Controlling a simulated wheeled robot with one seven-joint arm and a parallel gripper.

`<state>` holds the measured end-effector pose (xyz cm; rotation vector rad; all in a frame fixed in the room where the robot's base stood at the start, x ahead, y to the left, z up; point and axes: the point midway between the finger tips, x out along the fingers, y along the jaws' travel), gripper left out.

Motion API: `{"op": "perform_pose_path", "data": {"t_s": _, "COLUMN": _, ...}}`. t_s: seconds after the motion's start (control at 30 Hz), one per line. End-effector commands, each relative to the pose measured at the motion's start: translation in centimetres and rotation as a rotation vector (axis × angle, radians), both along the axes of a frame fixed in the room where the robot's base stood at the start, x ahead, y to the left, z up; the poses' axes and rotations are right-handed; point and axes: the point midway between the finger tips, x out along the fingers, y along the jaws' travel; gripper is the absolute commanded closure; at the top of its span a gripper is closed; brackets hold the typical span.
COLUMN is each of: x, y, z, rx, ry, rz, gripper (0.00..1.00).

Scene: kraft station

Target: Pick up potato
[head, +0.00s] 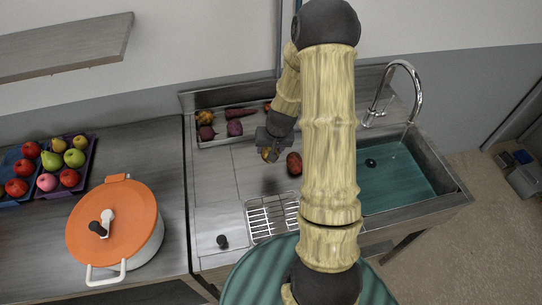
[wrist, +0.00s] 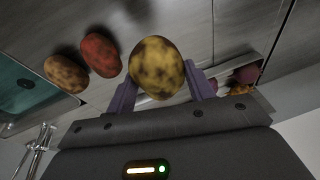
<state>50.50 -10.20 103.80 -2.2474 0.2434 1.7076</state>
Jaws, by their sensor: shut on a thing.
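A yellow-brown speckled potato (wrist: 157,66) sits between the two purple fingers of my gripper (wrist: 161,78) in the wrist view, and the fingers are shut on it. In the head view my gripper (head: 270,146) points down over the steel counter, and a bit of the yellow potato (head: 266,154) shows at its tip. A red potato (wrist: 100,54) and a second brown speckled potato (wrist: 66,73) lie side by side nearby in the wrist view. The red potato (head: 294,163) shows just right of my gripper in the head view; my arm may hide the second brown one.
A tray of vegetables (head: 222,141) lies along the counter's back. A sink (head: 395,178) with a tall faucet (head: 417,90) is at the right. A wire rack (head: 270,218) lies in front. An orange-lidded pot (head: 115,222) and fruit crates (head: 84,178) stand left.

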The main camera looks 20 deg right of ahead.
Motion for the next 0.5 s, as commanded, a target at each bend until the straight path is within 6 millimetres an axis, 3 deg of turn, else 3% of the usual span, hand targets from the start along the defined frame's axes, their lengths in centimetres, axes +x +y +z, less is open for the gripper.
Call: {"op": "perform_pose_path", "data": {"t_s": 0.5, "x": -0.03, "y": -0.02, "z": 0.64, "rx": 0.0, "ry": 0.0, "rz": 0.0, "gripper": 0.73}}
